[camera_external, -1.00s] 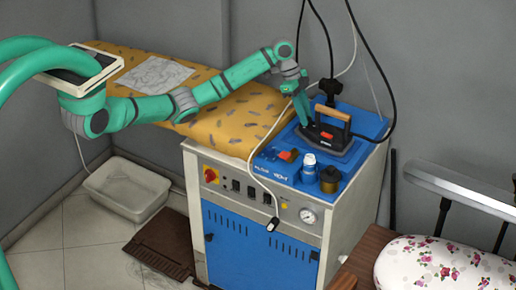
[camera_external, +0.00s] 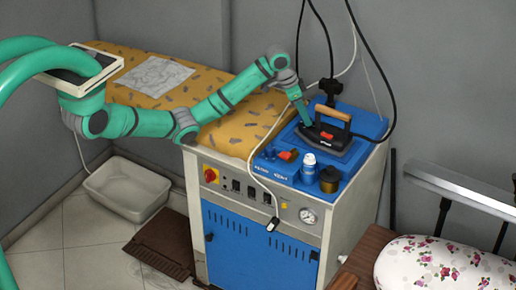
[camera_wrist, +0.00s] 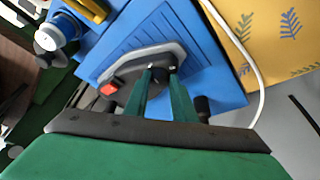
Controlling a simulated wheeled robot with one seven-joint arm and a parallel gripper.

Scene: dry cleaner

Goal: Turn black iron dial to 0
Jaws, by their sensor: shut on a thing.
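The iron (camera_external: 338,142) rests on the blue top of the ironing station. It has a dark body, a wooden handle and a red part, and also shows in the wrist view (camera_wrist: 124,77). The black dial (camera_wrist: 160,75) is a small dark knob on the iron, partly hidden by my fingers. My gripper (camera_wrist: 160,71) has its two green fingers on either side of the dial, shut on it. In the external view my gripper (camera_external: 308,123) reaches down to the left end of the iron, where the dial is hidden. The dial's markings cannot be read.
The blue station top (camera_external: 366,121) carries a white bottle (camera_external: 309,170) and a brown-gold container (camera_external: 330,181) at its front. A white cable (camera_external: 262,190) hangs over the front. A yellow patterned ironing board (camera_external: 232,130) lies behind left. Black cords hang above the iron.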

